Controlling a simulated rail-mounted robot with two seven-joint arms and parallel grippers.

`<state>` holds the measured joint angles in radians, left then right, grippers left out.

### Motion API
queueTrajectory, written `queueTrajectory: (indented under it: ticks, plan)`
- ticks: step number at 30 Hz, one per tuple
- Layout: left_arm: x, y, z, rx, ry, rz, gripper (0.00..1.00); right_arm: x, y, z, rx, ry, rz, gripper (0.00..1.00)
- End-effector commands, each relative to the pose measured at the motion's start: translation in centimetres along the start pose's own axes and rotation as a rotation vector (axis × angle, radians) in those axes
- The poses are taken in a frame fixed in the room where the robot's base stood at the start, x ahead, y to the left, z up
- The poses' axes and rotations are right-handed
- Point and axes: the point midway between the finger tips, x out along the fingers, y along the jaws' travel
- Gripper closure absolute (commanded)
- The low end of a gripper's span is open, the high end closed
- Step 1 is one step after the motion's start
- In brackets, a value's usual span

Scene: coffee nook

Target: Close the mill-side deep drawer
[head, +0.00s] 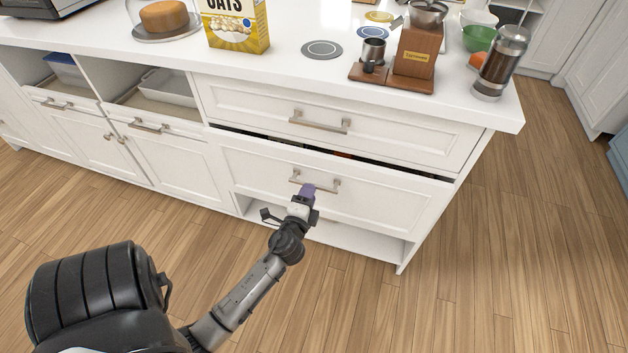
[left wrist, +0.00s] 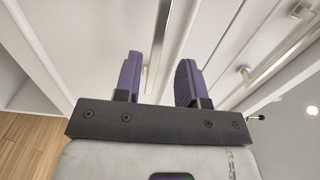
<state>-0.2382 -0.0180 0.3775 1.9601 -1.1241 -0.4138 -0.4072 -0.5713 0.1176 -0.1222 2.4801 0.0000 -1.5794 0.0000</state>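The mill-side deep drawer (head: 385,197) is the lower, taller white drawer front under the counter end where the wooden coffee mill (head: 416,58) stands. It is slightly open, with a dark gap along its top edge. Its metal bar handle (head: 322,184) is at my left gripper (head: 307,190). In the left wrist view the purple fingers (left wrist: 159,80) are apart, with the handle bar (left wrist: 159,40) running between them, nearer the left finger. I cannot tell whether they touch it. My right gripper is not in view.
The shallower drawer above (head: 345,125) looks shut, with its own handle (head: 319,122). Below the deep drawer is an open shelf space (head: 330,238). Cupboard doors (head: 165,165) lie to the left. The wooden floor (head: 480,270) in front and to the right is clear.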

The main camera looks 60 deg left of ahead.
Motion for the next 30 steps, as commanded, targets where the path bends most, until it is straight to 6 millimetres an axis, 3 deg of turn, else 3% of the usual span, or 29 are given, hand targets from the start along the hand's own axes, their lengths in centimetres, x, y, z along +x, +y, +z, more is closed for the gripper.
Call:
queueTrajectory:
  ticks: [3,10,24,30]
  plan:
    - [1.9,0.0,-0.1,0.000,0.002,0.000,0.63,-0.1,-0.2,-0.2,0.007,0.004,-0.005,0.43]
    - [4.1,0.1,-0.1,-0.001,0.002,0.002,0.63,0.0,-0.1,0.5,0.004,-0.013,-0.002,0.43]
    - [4.9,0.1,-0.1,-0.001,0.001,0.003,0.63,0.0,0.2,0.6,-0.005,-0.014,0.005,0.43]
    - [4.9,0.1,-0.1,-0.001,0.002,0.002,0.81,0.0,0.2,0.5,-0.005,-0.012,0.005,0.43]
